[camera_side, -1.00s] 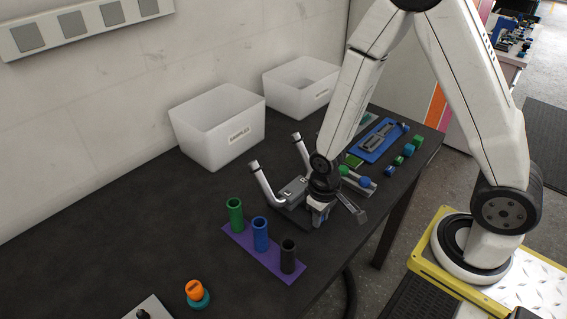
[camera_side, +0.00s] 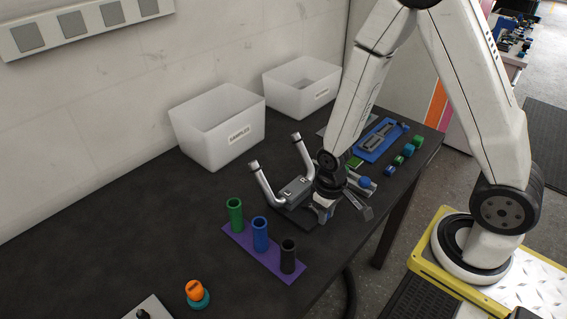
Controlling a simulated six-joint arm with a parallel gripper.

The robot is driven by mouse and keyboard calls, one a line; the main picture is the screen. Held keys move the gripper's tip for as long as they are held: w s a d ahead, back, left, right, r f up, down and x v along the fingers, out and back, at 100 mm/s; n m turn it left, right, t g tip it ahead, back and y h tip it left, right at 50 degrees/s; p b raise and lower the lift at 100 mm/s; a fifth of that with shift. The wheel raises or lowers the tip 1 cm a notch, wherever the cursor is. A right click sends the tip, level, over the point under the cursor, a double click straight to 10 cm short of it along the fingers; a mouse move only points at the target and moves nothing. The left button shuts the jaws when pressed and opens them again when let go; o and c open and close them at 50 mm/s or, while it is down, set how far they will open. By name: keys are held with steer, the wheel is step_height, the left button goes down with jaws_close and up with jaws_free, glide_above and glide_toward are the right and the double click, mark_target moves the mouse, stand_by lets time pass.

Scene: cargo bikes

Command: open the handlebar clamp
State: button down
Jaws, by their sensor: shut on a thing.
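The handlebar (camera_side: 263,184) is a pair of upturned silver tubes with dark ends, standing on the dark bench. The grey handlebar clamp (camera_side: 295,188) sits at its middle, between the two tubes. My gripper (camera_side: 323,211) points down at the right, near end of the clamp, low over the bench. It is shut on the clamp's lever there. My wrist covers most of the lever and the contact, so the lever's angle cannot be told.
A purple rack (camera_side: 240,241) with green, blue and black grips stands in front. A blue knob (camera_side: 365,183) is close right of my wrist. A blue tray (camera_side: 375,144) and small green and blue parts lie behind. White bins (camera_side: 218,140) line the wall.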

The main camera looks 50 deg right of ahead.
steer(key=shift+w+d, duration=0.1)
steer(key=shift+d, duration=1.2)
steer(key=c, duration=0.6)
jaws_free()
steer(key=shift+c, duration=0.2)
steer(key=shift+r, duration=0.1)
steer(key=shift+r, duration=2.15)
